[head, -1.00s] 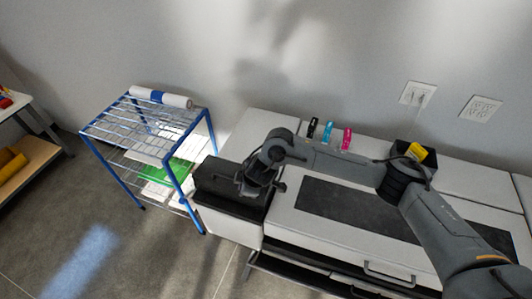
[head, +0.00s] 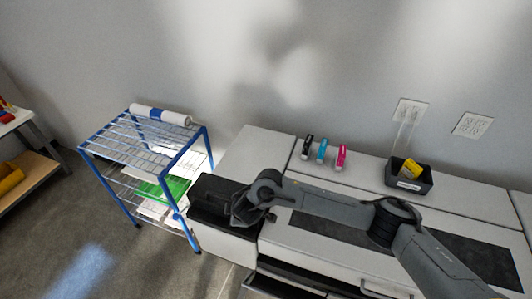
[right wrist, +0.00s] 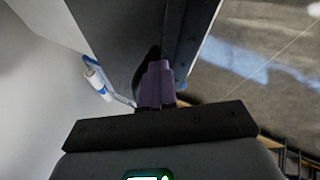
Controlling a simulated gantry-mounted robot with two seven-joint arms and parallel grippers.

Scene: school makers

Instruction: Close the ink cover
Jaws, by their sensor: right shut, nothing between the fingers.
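The printer (head: 282,236) is a wide white machine with a black section at its left end. The ink cover (head: 208,191) appears to be the dark panel of that black section; I cannot tell its exact angle. My right gripper (head: 240,217) is at the right side of this section, with its fingertips partly hidden by the wrist. In the right wrist view, the purple-tinted fingers (right wrist: 156,84) are together and empty, close to a large dark flat panel (right wrist: 130,35). Contact cannot be told. My left gripper is not in view.
Black (head: 307,146), cyan (head: 322,150) and magenta (head: 341,156) cartridges stand on the printer's back top. A black bin (head: 410,184) holds a yellow item. A blue wire rack (head: 113,141) stands left, carrying a white roll (head: 160,115). Open floor lies in front.

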